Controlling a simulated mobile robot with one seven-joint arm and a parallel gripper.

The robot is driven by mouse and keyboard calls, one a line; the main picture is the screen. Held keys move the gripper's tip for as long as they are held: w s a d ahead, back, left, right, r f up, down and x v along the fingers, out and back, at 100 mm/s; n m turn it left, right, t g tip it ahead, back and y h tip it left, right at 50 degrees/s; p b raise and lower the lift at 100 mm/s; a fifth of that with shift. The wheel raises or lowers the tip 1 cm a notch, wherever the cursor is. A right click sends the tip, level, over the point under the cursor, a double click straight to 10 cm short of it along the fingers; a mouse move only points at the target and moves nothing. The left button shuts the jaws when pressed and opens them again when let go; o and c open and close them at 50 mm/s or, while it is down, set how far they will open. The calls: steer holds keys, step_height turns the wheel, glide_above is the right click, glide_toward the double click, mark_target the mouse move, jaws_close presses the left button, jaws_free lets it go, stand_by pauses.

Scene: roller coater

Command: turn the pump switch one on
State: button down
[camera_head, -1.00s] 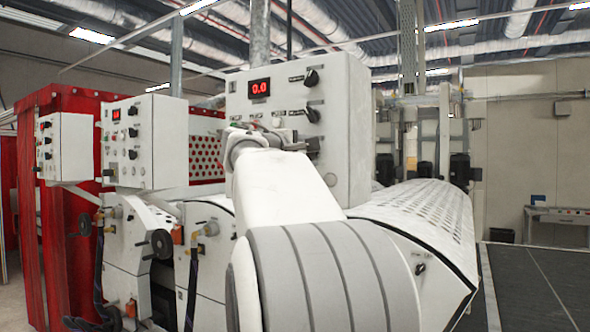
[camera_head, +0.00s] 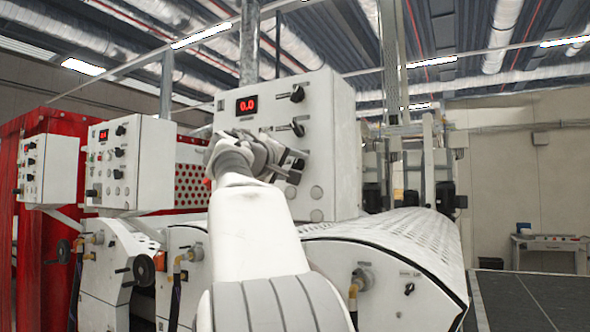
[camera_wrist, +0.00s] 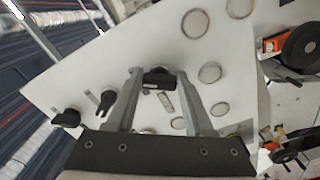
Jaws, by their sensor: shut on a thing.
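The control panel (camera_head: 338,150) is a white box with a red lit display and a column of black rotary knobs. Its top knob (camera_head: 297,93) and middle knob (camera_head: 297,128) are free. My gripper (camera_head: 290,165) is at the lowest knob and partly hides it in the head view. In the wrist view my gripper (camera_wrist: 158,82) has its two fingers on either side of this black knob (camera_wrist: 158,78) and is shut on it. The labels are too small to read, so I cannot tell which knob is pump switch one.
Two smaller white control boxes, one nearer (camera_head: 135,165) and one at the far left (camera_head: 48,168), stand by a red panel (camera_head: 60,240). A white perforated cover (camera_head: 400,240) slopes below the panel on the right.

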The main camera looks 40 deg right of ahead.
stand_by(0.3)
steer(key=shift+c, duration=1.4)
jaws_free()
steer(key=shift+a, duration=0.1)
steer(key=b+v, duration=0.4)
steer(key=v, duration=1.3)
steer(key=shift+a, duration=0.15)
steer(key=s+a+f+n+t+y, duration=0.15)
steer(key=a+f+y, duration=0.25)
steer(key=f, duration=0.7)
steer(key=s+a+f+n+y, duration=0.1)
steer(key=s+a+f+y, duration=0.25)
steer(key=f, duration=0.75)
steer(key=s+a+f+n+y, duration=0.2)
steer(key=a+f+y, duration=0.3)
steer(key=f, duration=0.6)
steer(key=s+a+f+m+y, duration=0.1)
steer(key=s+a+f+y, duration=0.1)
steer(key=s+a+f, duration=0.2)
steer(key=s+a+f+m+y, duration=0.1)
steer(key=s+a+f+y, duration=0.2)
steer(key=f, duration=0.8)
steer(key=shift+s+a+f+g, duration=0.15)
steer(key=shift+s+a+g, duration=0.3)
steer(key=shift+s+a, duration=0.5)
